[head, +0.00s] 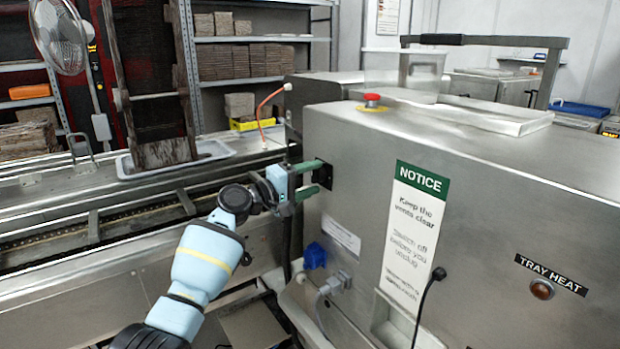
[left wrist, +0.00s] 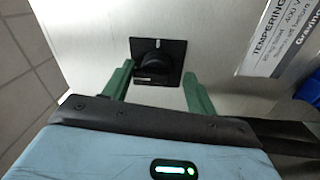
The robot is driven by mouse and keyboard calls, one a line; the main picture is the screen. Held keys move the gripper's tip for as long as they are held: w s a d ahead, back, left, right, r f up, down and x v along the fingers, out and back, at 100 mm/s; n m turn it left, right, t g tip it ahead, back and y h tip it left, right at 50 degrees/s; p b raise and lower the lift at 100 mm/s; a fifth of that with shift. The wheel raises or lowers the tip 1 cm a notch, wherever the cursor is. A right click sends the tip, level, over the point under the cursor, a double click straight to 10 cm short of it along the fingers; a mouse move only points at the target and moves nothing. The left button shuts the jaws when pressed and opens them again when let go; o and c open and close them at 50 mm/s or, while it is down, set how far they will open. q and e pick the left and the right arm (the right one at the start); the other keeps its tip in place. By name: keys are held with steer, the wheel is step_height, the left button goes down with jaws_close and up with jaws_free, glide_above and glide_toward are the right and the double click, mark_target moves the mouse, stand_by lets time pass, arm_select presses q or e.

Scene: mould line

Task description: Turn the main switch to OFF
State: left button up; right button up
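The main switch (left wrist: 152,62) is a black knob on a dark square plate, on the steel side of the machine; a small white mark shows near the plate's top. In the head view its plate (head: 328,177) is partly covered by my gripper. My left gripper (head: 319,176) reaches the plate from the left. In the left wrist view its green fingers (left wrist: 158,76) stand apart, one on each side of the knob, with gaps visible; contact is not clear. The knob's exact setting is too small to read. My right gripper is in neither view.
Below the switch are a blue socket (head: 314,256) and a grey plug (head: 335,283) with its cable. A red button (head: 371,99) is on top of the machine. A notice (head: 412,235) and a tray heat lamp (head: 541,289) are to the right. A conveyor (head: 110,222) runs left.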

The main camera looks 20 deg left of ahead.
arm_select(q)
steer(key=shift+r, duration=0.1)
stand_by(0.3)
steer(key=v, duration=0.7)
steer(key=shift+s+a, duration=0.25)
steer(key=shift+s, duration=0.1)
